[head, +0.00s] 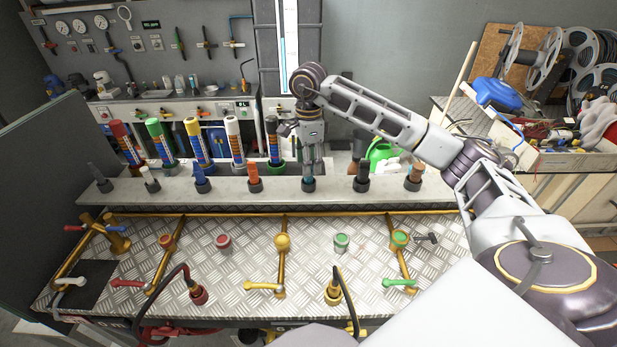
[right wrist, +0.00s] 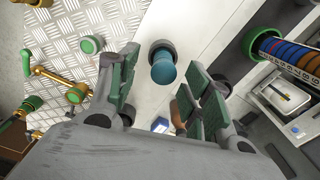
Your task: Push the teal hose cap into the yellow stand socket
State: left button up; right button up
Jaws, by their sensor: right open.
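The teal hose cap (head: 308,183) stands upright in a dark holder on the grey ledge. My right gripper (head: 313,168) is open, pointing down just above and around it; its fingers partly hide the cap. In the right wrist view the teal cap (right wrist: 164,70) shows in its dark ring, between the two green-padded fingers of the gripper (right wrist: 165,88), with a gap on each side. The yellow stand socket (head: 282,241) is on the patterned metal plate, in front of and slightly left of the cap. My left gripper is not in view.
Other caps, such as the orange one (head: 254,173) and blue one (head: 202,179), stand along the ledge (head: 225,193). Red (head: 223,242) and green (head: 341,242) sockets flank the yellow one. Black hoses rise at the plate's front. Tall banded cylinders (head: 235,142) stand behind the ledge.

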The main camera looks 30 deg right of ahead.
aim_at(309, 178)
jog(key=shift+w+f+p, duration=0.2)
jog(key=shift+f+p, duration=0.55)
jog(key=shift+f, duration=1.85)
jog(key=shift+c, duration=0.5)
jog(key=c, duration=1)
